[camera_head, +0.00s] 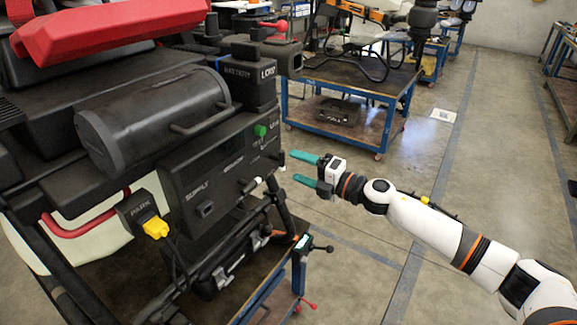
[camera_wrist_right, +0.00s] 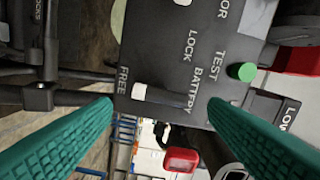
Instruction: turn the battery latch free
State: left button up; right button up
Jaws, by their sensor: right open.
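The battery latch (camera_wrist_right: 172,99) is a black bar with a white end on the drone's dark panel (camera_wrist_right: 168,50) in the right wrist view. Its white end lies beside the word FREE; the word BATTERY is next to the bar, and LOCK stands farther up. My right gripper (camera_wrist_right: 161,103) has two teal fingers spread apart, one to either side of the bar, with gaps; I cannot tell the depth between. In the head view the right gripper (camera_head: 304,168) is open just right of the panel's edge. My left gripper is not in view.
A green button (camera_wrist_right: 242,72) marked TEST is close to one finger. In the head view the drone also has a black cylinder (camera_head: 150,120), a yellow plug (camera_head: 156,228) and a red lid (camera_head: 110,28). A blue-framed cart (camera_head: 350,80) stands behind.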

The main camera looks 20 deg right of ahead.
jog(key=b+v, duration=0.2)
jog(key=v, duration=0.5)
jog(key=shift+s, duration=0.2)
jog(key=shift+d, duration=0.1)
jog(key=d+f+m+h, duration=0.4)
jog(key=f+m, duration=0.3)
jog(key=f, duration=0.7)
jog(key=d+f+m+h, duration=0.4)
jog(key=f+m, duration=0.2)
jog(key=f, duration=0.8)
jog(key=s+f+m+g+h, duration=0.2)
jog(key=s+f+m, duration=0.1)
jog(key=s+f, duration=0.55)
jog(key=s+f+m+g+h, duration=0.1)
jog(key=s+f+m+g, duration=0.35)
jog(key=f, duration=0.75)
jog(key=s+a+f+m+g, duration=0.1)
jog(key=s+a+f, duration=0.3)
jog(key=s, duration=0.8)
jog(key=s+a+f+m+g, duration=0.2)
jog(key=s+f, duration=0.5)
jog(key=s, duration=0.5)
jog(key=s+a+f+m+g, duration=0.2)
jog(key=s+a+f, duration=0.4)
jog(key=s, duration=0.7)
jog(key=shift+g, duration=0.85)
